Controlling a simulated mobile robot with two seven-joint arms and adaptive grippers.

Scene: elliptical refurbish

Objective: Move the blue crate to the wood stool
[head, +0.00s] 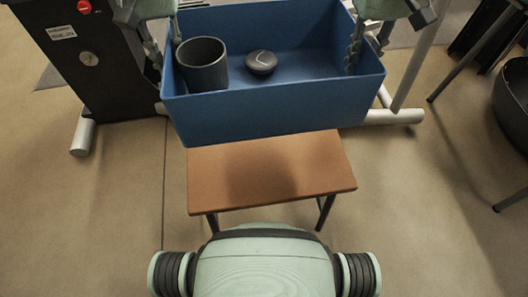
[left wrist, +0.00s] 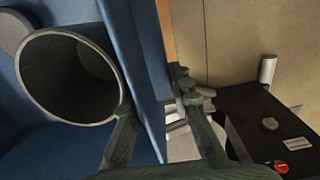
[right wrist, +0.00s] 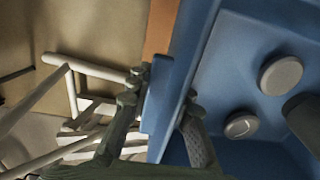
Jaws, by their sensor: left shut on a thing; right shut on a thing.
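The blue crate (head: 275,118) is held in the air in the head view, over the back part of the wood stool (head: 265,180). The stool has a brown rectangular top and dark legs, and a shadow lies on its top. My left gripper (head: 165,55) is shut on the crate's left wall, which also shows in the left wrist view (left wrist: 140,70). My right gripper (head: 368,45) is shut on the crate's right wall, also seen in the right wrist view (right wrist: 180,80).
A black machine (head: 85,55) with a white foot stands at left. A white frame foot (head: 395,117) and a dark bin (head: 512,105) are at right. Floor beside the stool is clear.

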